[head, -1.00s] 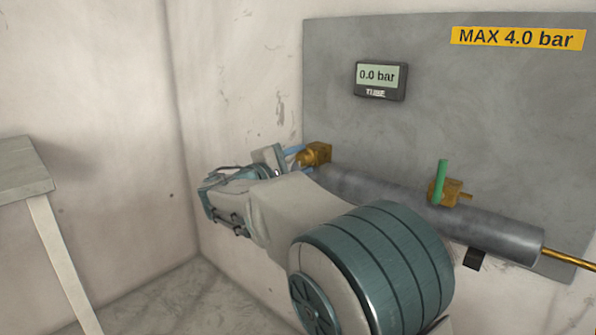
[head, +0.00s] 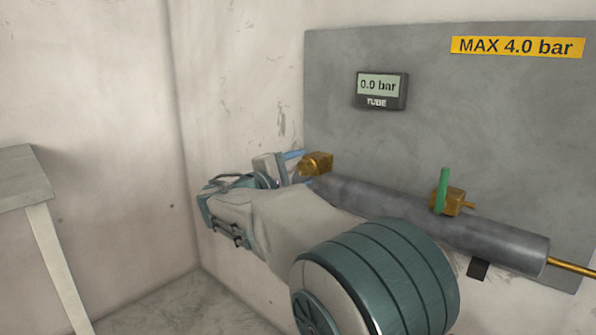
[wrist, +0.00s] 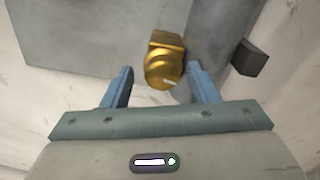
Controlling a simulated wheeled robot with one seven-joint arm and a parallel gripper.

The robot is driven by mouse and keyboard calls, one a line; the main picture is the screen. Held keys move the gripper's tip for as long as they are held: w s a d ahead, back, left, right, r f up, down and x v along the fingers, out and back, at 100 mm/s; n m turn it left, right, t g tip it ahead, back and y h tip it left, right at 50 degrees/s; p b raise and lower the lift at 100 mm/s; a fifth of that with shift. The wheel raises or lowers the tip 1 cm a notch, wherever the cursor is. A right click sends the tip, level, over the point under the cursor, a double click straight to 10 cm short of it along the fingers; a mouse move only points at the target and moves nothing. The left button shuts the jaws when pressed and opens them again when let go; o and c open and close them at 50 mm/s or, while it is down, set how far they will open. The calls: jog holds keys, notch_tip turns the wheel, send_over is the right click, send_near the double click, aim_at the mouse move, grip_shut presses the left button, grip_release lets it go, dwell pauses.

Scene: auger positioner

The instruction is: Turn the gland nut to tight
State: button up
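The brass gland nut (wrist: 162,75) shows in the wrist view at the end of a square brass block (wrist: 165,42). In the head view the brass fitting (head: 317,163) is at the left end of the grey tube (head: 440,225). My gripper (wrist: 161,85) is open, with its two blue fingers on either side of the nut. A gap shows between each finger and the nut, so I see no contact. In the head view my gripper (head: 293,165) is beside the fitting, and my arm partly hides it.
A green-handled brass valve (head: 445,195) sits on the tube. A display (head: 380,90) on the grey panel (head: 480,120) reads 0.0 bar, below a yellow "MAX 4.0 bar" label (head: 517,47). A table (head: 22,178) stands at the left.

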jog(key=shift+s, duration=0.1)
jog(key=p+v, duration=0.4)
jog(key=v, duration=0.9)
jog(key=shift+s+a, duration=0.15)
jog(key=shift+a, duration=0.15)
jog(key=shift+f, duration=0.1)
